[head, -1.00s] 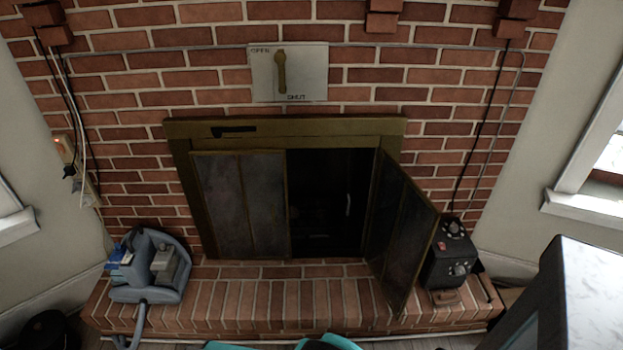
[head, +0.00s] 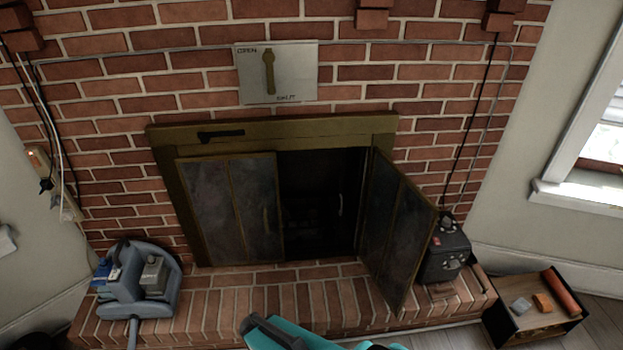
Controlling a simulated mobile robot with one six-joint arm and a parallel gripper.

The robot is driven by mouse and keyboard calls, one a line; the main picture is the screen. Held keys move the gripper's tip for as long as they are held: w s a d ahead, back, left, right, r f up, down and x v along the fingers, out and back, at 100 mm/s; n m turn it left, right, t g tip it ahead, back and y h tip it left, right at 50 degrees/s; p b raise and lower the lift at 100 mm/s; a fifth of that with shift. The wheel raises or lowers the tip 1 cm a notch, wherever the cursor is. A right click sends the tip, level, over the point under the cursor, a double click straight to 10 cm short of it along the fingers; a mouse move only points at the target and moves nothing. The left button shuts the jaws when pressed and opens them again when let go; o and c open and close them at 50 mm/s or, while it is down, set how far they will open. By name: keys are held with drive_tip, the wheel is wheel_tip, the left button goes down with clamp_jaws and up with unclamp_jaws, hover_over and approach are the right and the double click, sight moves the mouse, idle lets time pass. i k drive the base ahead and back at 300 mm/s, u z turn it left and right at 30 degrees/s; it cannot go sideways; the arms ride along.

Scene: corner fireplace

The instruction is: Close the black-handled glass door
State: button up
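The fireplace has dark glass doors in a brass-coloured frame (head: 290,131). The right glass door (head: 398,228) stands swung open, out over the brick hearth, hinged at the frame's right side. The left glass door (head: 230,210) covers the left part of the opening and looks shut or nearly so. I cannot make out a black handle on the open door. Part of my teal and dark arm shows at the bottom edge, apart from the doors. My gripper is not visible.
A black box with knobs (head: 445,254) stands on the hearth close to the open door's right side. A grey-blue machine (head: 140,283) sits on the hearth's left. A low wooden-topped box (head: 537,312) stands at the right. The middle of the brick hearth (head: 270,299) is clear.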

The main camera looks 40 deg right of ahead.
sight(410, 221)
drive_tip(key=z, duration=0.85)
drive_tip(key=k, duration=1)
drive_tip(key=i, duration=0.8)
